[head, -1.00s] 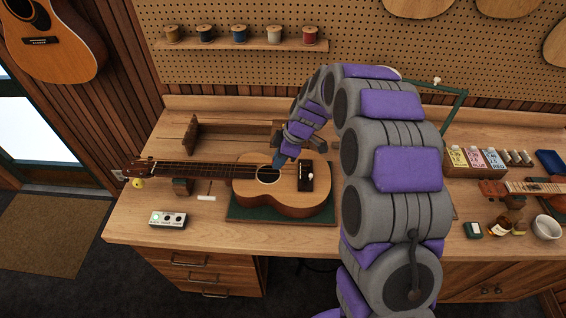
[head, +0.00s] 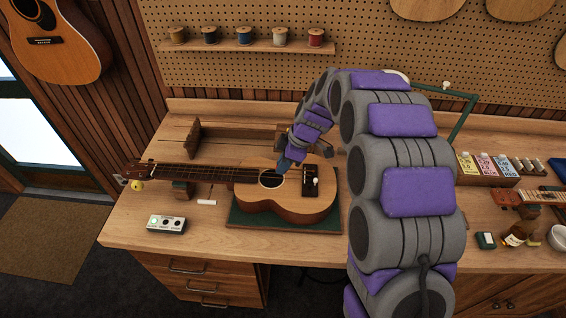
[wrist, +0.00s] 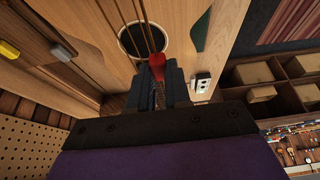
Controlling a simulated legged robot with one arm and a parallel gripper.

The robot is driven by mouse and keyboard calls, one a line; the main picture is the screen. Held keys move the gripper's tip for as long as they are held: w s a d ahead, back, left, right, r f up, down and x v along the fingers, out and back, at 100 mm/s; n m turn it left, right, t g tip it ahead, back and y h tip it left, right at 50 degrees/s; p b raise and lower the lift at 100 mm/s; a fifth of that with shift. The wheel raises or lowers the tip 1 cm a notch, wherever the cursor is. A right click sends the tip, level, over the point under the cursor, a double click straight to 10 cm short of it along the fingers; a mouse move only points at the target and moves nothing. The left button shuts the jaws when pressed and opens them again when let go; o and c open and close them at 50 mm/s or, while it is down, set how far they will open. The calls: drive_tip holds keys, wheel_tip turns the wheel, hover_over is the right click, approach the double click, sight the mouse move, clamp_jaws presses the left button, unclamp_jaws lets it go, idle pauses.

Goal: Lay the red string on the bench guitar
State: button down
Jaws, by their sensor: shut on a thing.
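The bench guitar (head: 290,204) is a small light-wood ukulele lying face up on a green mat (head: 240,215), its neck pointing left. My gripper (head: 284,164) is over its body, close to the sound hole (head: 271,179). In the wrist view my gripper (wrist: 157,75) is shut on a small red thing (wrist: 157,62), which looks like the end of the red string. The red tip sticks out between the fingers beside the dark sound hole (wrist: 140,40). Whether it touches the guitar top, I cannot tell. The rest of the string is hidden.
A switch box (head: 166,224) sits at the front left. Several thread spools stand on a shelf (head: 245,47) behind. Bottles (head: 517,235) and small boxes crowd the right.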

sight(277, 186)
drive_tip(key=shift+f, duration=1.65)
drive_tip(key=shift+f+b, duration=0.9)
drive_tip(key=shift+f, duration=0.4)
drive_tip(key=shift+s+d+r+b, duration=0.1)
drive_tip(key=shift+b, duration=0.35)
drive_tip(key=c, duration=1)
unclamp_jaws()
drive_tip(key=shift+o, duration=0.3)
drive_tip(key=shift+o, duration=1.1)
